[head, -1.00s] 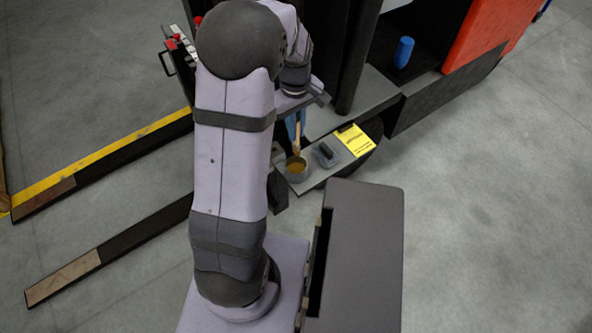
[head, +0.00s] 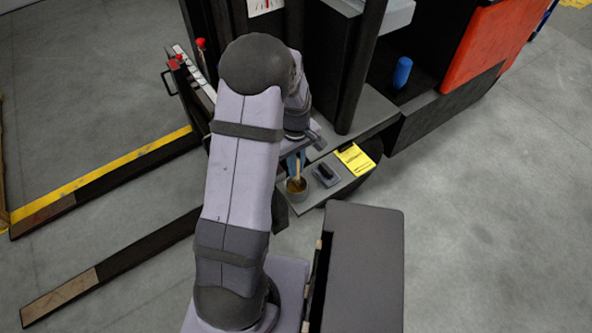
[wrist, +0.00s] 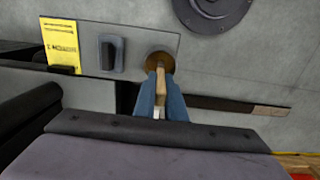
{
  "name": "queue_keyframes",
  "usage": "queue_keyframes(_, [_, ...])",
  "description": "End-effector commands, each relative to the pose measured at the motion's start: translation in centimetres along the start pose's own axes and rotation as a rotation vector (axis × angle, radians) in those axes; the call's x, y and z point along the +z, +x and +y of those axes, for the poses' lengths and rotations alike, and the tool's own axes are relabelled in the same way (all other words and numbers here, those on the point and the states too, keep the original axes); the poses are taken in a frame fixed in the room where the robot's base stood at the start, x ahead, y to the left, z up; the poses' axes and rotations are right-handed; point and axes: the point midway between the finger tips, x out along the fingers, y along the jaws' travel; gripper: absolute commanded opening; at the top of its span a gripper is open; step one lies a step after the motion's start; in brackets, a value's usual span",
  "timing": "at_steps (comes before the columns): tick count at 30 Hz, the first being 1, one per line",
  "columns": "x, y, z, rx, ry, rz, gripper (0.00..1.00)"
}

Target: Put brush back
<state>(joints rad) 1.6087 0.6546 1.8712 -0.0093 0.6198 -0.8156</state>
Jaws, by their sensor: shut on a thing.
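My gripper (head: 294,161) has blue fingers shut on a brush with a light wooden handle (head: 297,172). In the wrist view the brush handle (wrist: 173,98) sits between the blue fingers (wrist: 162,88). The round pot (wrist: 159,60) lies just beyond the fingertips. The brush's lower tip is hidden, so I cannot tell how deep it reaches.
A grey shelf (head: 318,191) carries the pot, a dark block-like object (head: 325,173) and a yellow printed card (head: 355,158). A dark post (head: 362,65) rises behind. A blue cylinder (head: 402,72) stands further back beside a red panel (head: 497,38).

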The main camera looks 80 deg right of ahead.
Motion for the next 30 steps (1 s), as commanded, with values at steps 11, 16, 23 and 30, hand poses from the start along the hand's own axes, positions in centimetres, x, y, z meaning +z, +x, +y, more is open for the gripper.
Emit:
queue_keyframes(11, [0.0, 2.4, 0.0, 0.0, 0.0, 0.0, 0.0])
queue_keyframes(16, [0.0, 2.5, 0.0, 0.0, 0.0, -0.001, 0.0])
queue_keyframes(23, [0.0, 2.5, 0.0, 0.0, 0.0, -0.001, 0.29])
queue_keyframes(30, [0.0, 2.4, 0.0, 0.0, 0.0, -0.001, 0.29])
